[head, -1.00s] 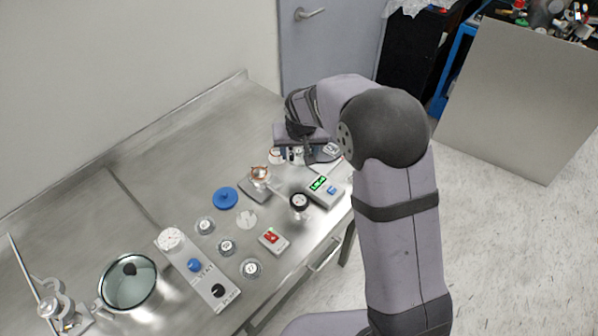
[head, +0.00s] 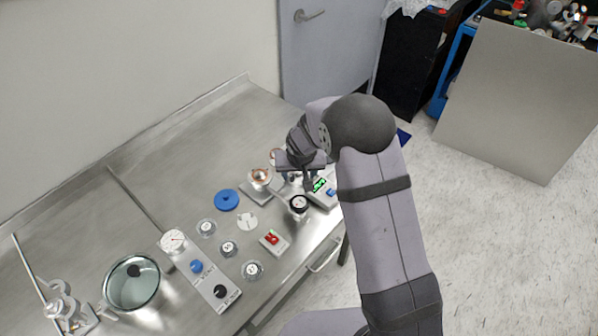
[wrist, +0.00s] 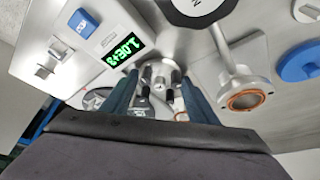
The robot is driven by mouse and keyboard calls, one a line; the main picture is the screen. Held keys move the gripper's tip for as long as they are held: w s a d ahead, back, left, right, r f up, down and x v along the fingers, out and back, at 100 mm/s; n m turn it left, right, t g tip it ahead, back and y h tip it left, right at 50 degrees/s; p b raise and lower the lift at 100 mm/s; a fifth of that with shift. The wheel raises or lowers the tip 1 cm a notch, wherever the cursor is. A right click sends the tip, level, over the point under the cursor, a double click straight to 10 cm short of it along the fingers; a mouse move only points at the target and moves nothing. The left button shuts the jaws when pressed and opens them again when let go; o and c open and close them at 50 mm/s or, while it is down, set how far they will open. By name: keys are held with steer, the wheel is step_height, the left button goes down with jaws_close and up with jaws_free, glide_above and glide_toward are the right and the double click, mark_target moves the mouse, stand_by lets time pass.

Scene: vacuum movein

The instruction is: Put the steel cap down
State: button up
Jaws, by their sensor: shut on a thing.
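My gripper (wrist: 158,92) is shut on a small shiny steel piece, which I take to be the steel cap (wrist: 158,72). It shows between the two teal fingers in the wrist view. In the head view my gripper (head: 299,180) is over the bench, between the copper-ringed port and the box with the green display. The cap cannot be made out there. The fingers and wrist hide part of it, and I cannot tell whether it touches anything below.
The green-display box (head: 322,190) is right of my gripper, the copper-ringed port (head: 260,176) left, and a black knob (head: 299,203) in front.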

steer(key=shift+f, duration=0.1)
steer(key=o, duration=0.8)
steer(key=shift+o, duration=0.2)
steer(key=shift+r, duration=0.25)
steer(key=b+v, duration=0.3)
steer(key=v, duration=0.9)
steer(key=shift+s+f, duration=0.1)
steer(key=s+d+f+g, duration=0.1)
steer(key=s+d, duration=0.2)
steer(key=s, duration=0.5)
steer(key=s+d+f+g, duration=0.2)
steer(key=s+d, duration=0.2)
steer(key=s, duration=0.5)
steer(key=s+d+f+g, duration=0.1)
steer(key=s+d, duration=0.2)
steer(key=s, duration=0.5)
steer(key=shift+s+d+f, duration=0.2)
steer(key=shift+s+d, duration=0.1)
steer(key=shift+s, duration=0.05)
